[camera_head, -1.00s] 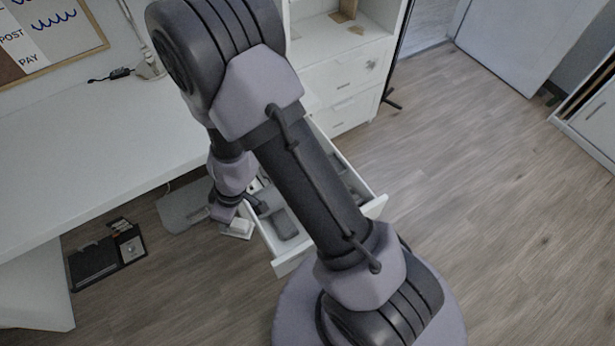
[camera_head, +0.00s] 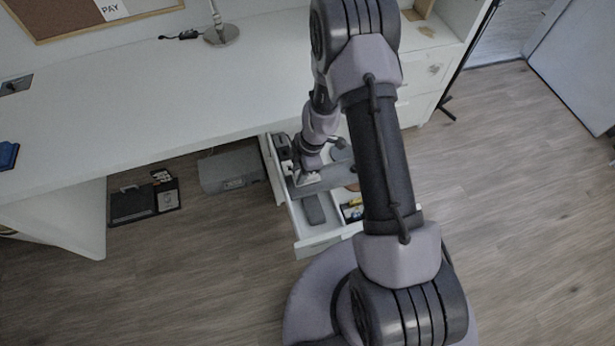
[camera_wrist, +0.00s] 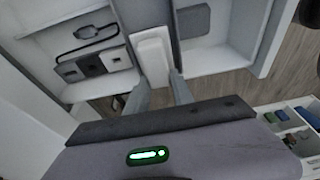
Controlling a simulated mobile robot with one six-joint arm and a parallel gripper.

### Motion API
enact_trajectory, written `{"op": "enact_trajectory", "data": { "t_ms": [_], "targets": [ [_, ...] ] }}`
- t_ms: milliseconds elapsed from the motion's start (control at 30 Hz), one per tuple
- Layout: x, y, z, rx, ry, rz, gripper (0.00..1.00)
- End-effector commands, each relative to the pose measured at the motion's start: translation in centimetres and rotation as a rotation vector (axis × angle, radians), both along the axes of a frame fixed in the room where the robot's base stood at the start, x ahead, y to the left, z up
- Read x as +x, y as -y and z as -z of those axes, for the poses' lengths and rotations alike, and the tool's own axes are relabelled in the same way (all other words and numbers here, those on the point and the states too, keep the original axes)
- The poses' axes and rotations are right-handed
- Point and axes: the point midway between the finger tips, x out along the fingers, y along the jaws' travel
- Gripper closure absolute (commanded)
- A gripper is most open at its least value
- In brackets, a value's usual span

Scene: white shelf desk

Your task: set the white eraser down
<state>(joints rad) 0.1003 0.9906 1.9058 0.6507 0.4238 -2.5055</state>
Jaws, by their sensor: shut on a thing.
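In the wrist view the white eraser (camera_wrist: 153,52) is a pale oblong block between the two fingers of my gripper (camera_wrist: 158,84). My gripper is shut on its near end. The eraser is over the open drawer, in front of a grey divider; whether it touches anything below is unclear. In the head view my gripper (camera_head: 307,172) is over the left part of the white drawer (camera_head: 318,241), with a small white patch of the eraser (camera_head: 306,179) showing at its tips.
The drawer holds a dark grey block (camera_head: 314,208) and small coloured items (camera_head: 352,209). In the wrist view one compartment holds a black-and-grey thing (camera_wrist: 92,64). The white desk (camera_head: 200,105) lies left of the arm. A black tray (camera_head: 133,204) lies on the floor.

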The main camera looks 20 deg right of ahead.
Motion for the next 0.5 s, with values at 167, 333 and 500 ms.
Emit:
{"op": "enact_trajectory", "data": {
  "t_ms": [167,333,500],
  "targets": [
    [-0.1,1.9,0.8,0.000,0.000,-0.001,1.00],
    [-0.1,1.8,3.9,0.000,-0.001,0.001,1.00],
    [-0.1,1.8,3.7,0.000,0.001,0.000,1.00]
  ]
}}
